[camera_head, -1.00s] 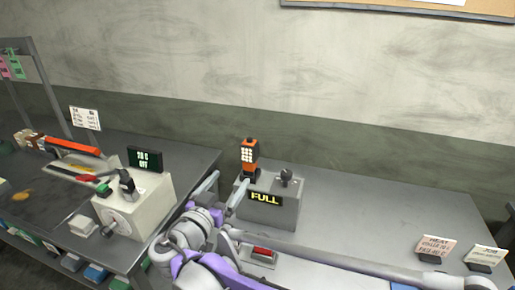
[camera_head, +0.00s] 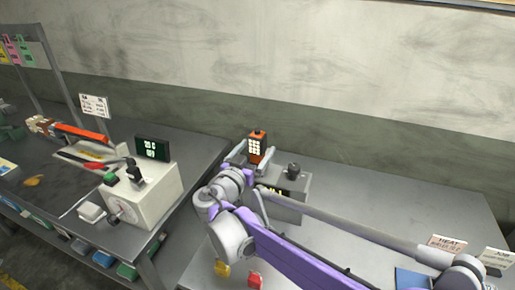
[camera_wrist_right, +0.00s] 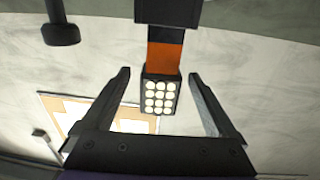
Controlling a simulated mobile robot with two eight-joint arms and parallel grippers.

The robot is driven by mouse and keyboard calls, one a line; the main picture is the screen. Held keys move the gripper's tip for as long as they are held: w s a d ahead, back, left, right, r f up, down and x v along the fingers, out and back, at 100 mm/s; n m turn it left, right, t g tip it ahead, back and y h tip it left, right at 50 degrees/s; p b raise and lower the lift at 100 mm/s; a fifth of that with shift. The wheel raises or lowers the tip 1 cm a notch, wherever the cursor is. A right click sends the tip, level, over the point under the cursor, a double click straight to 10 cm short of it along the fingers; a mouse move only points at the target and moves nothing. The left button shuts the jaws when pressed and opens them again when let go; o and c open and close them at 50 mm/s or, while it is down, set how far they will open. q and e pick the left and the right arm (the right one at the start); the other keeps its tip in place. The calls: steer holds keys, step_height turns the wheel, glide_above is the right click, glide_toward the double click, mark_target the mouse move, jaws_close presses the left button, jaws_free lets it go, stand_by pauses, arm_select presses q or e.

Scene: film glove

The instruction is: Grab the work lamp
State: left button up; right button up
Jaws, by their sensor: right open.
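The work lamp (camera_head: 257,147) is orange and black with a lit grid of round white lights. Gaps show between lamp and fingers in the wrist view (camera_wrist_right: 160,74). My left gripper is not in view.
A beige controller (camera_head: 152,193) with a dial sits on the left bench. The right bench top (camera_head: 385,200) is largely clear. Small signs (camera_head: 447,246) stand at its right.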

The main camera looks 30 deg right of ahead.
steer(key=shift+x, duration=0.8)
jaws_close()
